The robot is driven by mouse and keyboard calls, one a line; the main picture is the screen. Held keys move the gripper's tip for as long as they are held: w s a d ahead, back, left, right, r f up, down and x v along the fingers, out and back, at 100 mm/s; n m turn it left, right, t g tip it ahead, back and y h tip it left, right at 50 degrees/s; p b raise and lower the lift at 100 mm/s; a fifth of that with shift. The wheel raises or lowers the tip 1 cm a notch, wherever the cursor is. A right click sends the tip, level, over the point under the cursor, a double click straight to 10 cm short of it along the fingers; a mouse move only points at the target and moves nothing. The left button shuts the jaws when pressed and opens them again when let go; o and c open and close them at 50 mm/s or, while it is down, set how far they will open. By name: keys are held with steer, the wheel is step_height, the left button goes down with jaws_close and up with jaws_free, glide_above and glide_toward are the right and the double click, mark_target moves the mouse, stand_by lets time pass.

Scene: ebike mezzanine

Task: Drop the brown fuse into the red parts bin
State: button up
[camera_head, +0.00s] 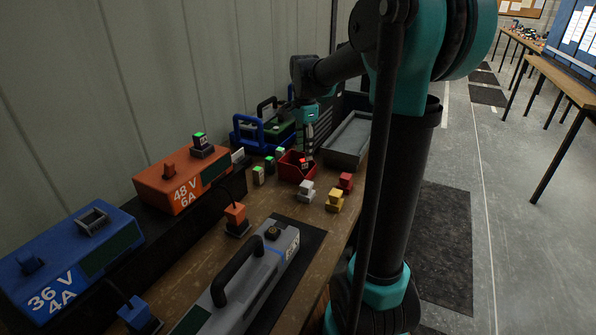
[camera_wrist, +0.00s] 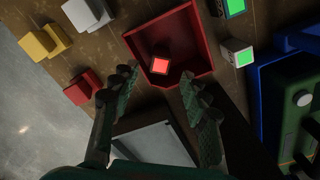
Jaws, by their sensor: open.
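The red parts bin (camera_head: 286,169) stands on the wooden bench. In the wrist view the bin (camera_wrist: 193,37) lies ahead of my fingertips and holds a small block with a lit red top (camera_wrist: 160,65). My gripper (camera_head: 309,138) points down over the bin's far side. In the wrist view my gripper (camera_wrist: 157,82) is open with nothing between its fingers. A red fuse (camera_head: 345,181), a yellow fuse (camera_head: 334,201) and a pale grey fuse (camera_head: 306,191) sit on the bench beside the bin. I cannot clearly make out a brown fuse.
Several green-lit blocks (camera_head: 258,176) stand left of the bin. A grey tray (camera_head: 347,140) lies to its right. A blue-framed unit (camera_head: 250,134) stands behind.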

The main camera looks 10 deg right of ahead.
step_height(320, 180, up, 12)
steer(key=shift+f, duration=0.15)
stand_by(0.4)
